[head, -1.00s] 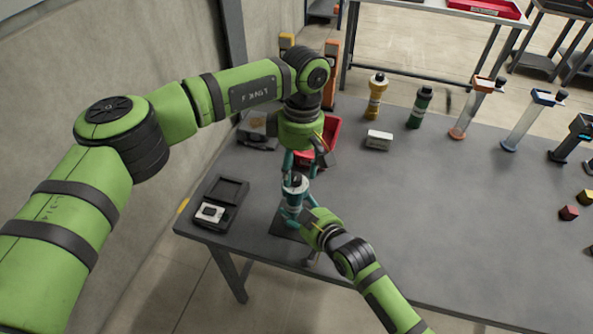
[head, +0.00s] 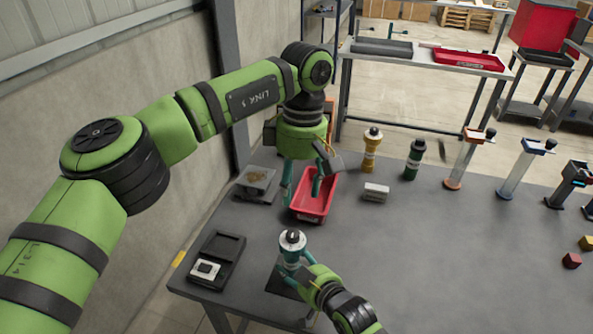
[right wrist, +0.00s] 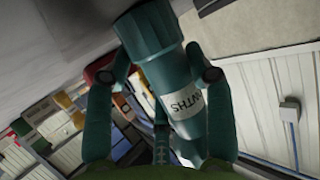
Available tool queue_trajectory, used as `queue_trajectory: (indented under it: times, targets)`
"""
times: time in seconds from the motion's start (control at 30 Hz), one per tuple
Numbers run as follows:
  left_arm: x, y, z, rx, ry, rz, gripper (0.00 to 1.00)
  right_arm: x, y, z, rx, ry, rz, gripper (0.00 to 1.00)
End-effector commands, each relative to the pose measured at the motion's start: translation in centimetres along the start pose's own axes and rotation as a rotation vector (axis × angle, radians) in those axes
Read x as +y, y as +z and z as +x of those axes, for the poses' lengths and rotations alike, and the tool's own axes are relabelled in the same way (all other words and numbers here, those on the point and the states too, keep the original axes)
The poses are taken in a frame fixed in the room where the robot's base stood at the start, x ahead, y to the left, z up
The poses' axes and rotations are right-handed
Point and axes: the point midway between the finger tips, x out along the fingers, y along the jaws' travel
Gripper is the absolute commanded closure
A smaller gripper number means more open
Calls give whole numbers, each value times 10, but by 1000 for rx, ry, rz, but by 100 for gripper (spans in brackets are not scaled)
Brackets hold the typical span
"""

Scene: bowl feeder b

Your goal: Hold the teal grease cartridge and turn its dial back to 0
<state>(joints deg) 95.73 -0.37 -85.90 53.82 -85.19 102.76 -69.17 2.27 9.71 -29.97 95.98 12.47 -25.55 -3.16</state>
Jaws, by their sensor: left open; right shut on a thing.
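The teal grease cartridge (head: 290,258) stands about upright near the table's front left edge, with a pale top and a dark dial (head: 292,236) facing up. The dial's setting is too small to read. My right gripper (head: 292,270) is shut around the cartridge's body from the front. In the right wrist view the teal body (right wrist: 160,50) with a white label lies between the fingers. My left gripper (head: 302,192) is open and empty, fingers pointing down, above and apart from the dial.
A red bin (head: 318,212) sits behind the cartridge. A dark scale-like device (head: 228,248) lies to the left, and a grey box-like device (head: 256,180) behind it. Yellow (head: 372,150) and green (head: 413,160) cartridges and a white block (head: 376,193) stand further back.

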Motion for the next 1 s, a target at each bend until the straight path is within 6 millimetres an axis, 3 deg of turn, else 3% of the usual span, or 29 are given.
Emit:
queue_trajectory:
  times: [0.03,0.07,0.1,0.57,1.0]
  targets:
    - [0,0,0,0,0,0,47,0,3,0,-7,-1,1,34]
    - [0,0,0,0,0,0,47,0,3,0,-7,-1,1,22]
    - [0,0,0,0,0,0,47,0,3,0,-6,-1,1,18]
    - [0,0,0,0,0,-1,47,0,2,-8,-2,0,0,18]
    - [0,0,0,0,0,-1,47,0,2,-91,-5,-1,-1,18]
